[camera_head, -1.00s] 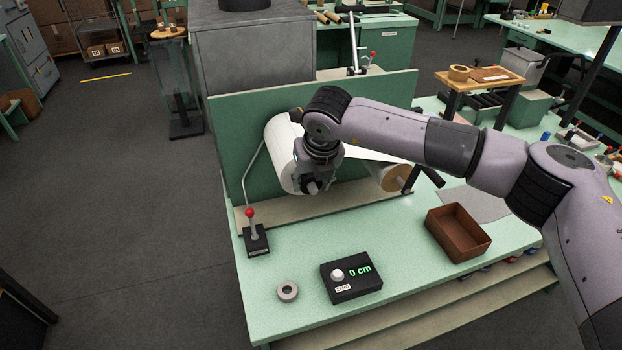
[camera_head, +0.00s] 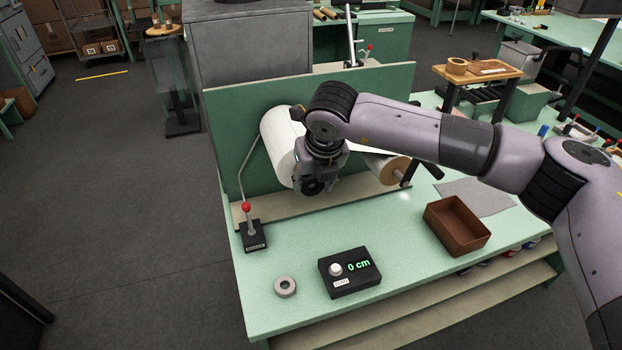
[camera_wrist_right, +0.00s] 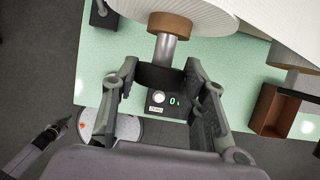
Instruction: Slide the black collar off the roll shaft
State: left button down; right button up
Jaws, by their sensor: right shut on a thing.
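My right gripper (camera_head: 316,185) is in front of the large white roll (camera_head: 277,148) in the head view. In the right wrist view its two fingers (camera_wrist_right: 160,85) are closed on either side of the black collar (camera_wrist_right: 160,77). The bare silver roll shaft (camera_wrist_right: 167,50) runs from the roll's brown core (camera_wrist_right: 171,23) to the collar's far edge. I cannot tell whether the collar still encloses the shaft's end. My left arm's dark end (camera_wrist_right: 60,128) shows small at the lower left of the wrist view; its jaws are unclear.
On the green bench (camera_head: 300,325) are a grey ring (camera_head: 285,286), a black counter box (camera_head: 350,272) reading 0 cm, a red-knobbed lever (camera_head: 252,233) and an empty brown tray (camera_head: 457,226). A smaller roll (camera_head: 388,168) is right of the gripper. The bench front is mostly clear.

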jog(key=shift+s+d+b, duration=0.3)
jog(key=shift+s+b, duration=0.25)
jog(key=shift+s, duration=0.3)
jog(key=shift+s+d+b, duration=0.25)
jog(key=shift+s+b, duration=0.3)
jog(key=shift+s, duration=0.25)
jog(key=shift+s, duration=0.15)
